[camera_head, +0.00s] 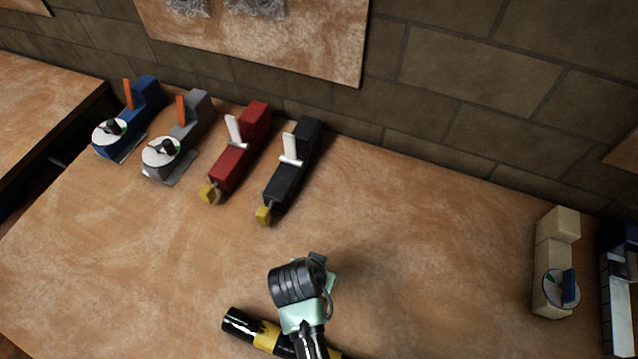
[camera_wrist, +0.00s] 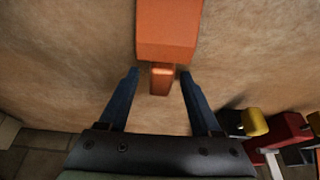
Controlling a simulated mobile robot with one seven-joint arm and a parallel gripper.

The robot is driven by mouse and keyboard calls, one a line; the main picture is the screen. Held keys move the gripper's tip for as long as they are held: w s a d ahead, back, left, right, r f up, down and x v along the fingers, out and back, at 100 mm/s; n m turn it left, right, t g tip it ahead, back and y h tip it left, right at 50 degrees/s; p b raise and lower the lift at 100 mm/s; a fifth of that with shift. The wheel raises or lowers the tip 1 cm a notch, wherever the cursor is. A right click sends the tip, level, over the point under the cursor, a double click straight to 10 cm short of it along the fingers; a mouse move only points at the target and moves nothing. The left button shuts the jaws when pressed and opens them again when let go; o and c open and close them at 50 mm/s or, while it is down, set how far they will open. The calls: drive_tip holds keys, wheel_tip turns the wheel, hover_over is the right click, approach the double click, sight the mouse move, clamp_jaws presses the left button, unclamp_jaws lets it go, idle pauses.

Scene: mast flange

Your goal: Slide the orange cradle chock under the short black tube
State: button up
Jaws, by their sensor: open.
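A black tube with a yellow band (camera_head: 240,322) lies at the front of the bench in the head view, with my arm covering part of it. My gripper (camera_head: 318,262) is just behind the tube, and my wrist hides most of it. In the wrist view the orange cradle chock (camera_wrist: 168,28) lies ahead of my gripper (camera_wrist: 159,73). The chock's narrow orange tab (camera_wrist: 161,80) appears between the two open blue fingers, with a gap on each side. I cannot make out the chock in the head view, and the tube is not visible in the wrist view.
A black tool (camera_head: 288,175), a red tool (camera_head: 238,150), a grey device (camera_head: 190,125) and a blue device (camera_head: 145,95) stand along the back left. A beige block device (camera_head: 550,255) stands at the right. The bench middle is clear. A brick wall (camera_head: 470,110) runs behind.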

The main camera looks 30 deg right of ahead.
clamp_jaws()
idle(0.3)
drive_tip(key=shift+s+a+r+p, duration=0.1)
drive_tip(key=shift+s+a+p, duration=1)
drive_tip(key=shift+a, duration=0.35)
drive_tip(key=shift+s, duration=0.1)
unclamp_jaws()
drive_tip(key=v, duration=1.3)
drive_tip(key=shift+a, duration=0.1)
